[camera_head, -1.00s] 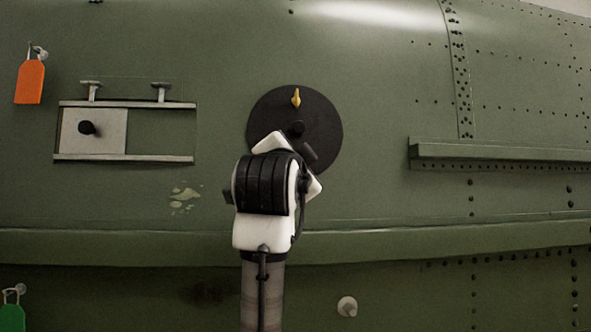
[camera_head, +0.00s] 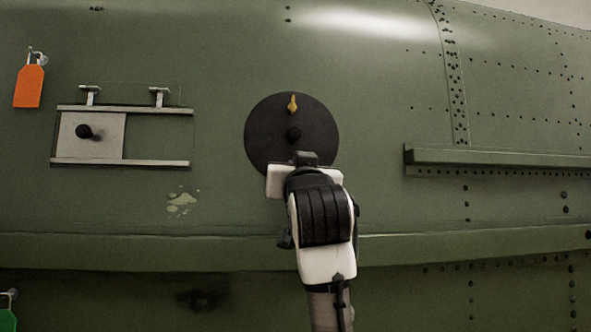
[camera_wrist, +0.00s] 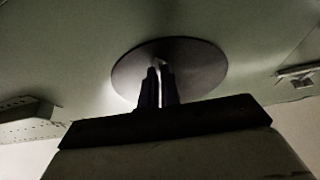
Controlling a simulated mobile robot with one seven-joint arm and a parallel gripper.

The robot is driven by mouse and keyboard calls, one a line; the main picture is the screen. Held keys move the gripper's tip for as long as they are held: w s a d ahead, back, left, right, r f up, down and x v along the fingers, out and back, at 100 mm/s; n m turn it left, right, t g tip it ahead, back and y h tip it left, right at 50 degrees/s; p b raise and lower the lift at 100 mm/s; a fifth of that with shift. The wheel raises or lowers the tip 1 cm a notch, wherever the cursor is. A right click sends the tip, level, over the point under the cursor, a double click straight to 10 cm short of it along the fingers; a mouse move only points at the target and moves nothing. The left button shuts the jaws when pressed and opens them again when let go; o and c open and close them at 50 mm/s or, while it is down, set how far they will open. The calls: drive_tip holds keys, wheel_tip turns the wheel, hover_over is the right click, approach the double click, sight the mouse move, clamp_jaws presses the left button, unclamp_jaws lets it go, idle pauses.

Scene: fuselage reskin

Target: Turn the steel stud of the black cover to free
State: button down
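The round black cover (camera_head: 265,133) lies on the green fuselage skin. No steel stud shows in the head view, where my gripper (camera_head: 306,158) hides the cover's lower edge. In the wrist view, the two dark fingers of my gripper (camera_wrist: 160,88) stand close together in front of the cover (camera_wrist: 205,62). A pale, bright sliver shows between their tips; I cannot tell whether it is the steel stud or whether the fingers grip it.
A sliding panel (camera_head: 108,138) with a black knob sits in rails at left. An orange tag (camera_head: 29,86) hangs at upper left, a green tag (camera_head: 7,316) at lower left. A ledge (camera_head: 500,158) juts out at right, and a long ridge (camera_head: 150,250) runs below.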

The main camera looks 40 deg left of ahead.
drive_tip(key=shift+n+g+y, duration=0.3)
drive_tip(key=shift+n, duration=0.5)
drive_tip(key=c, duration=1.6)
unclamp_jaws()
drive_tip(key=b+v, duration=0.5)
drive_tip(key=v, duration=0.9)
drive_tip(key=shift+r+b, duration=0.15)
drive_tip(key=shift+b, duration=0.25)
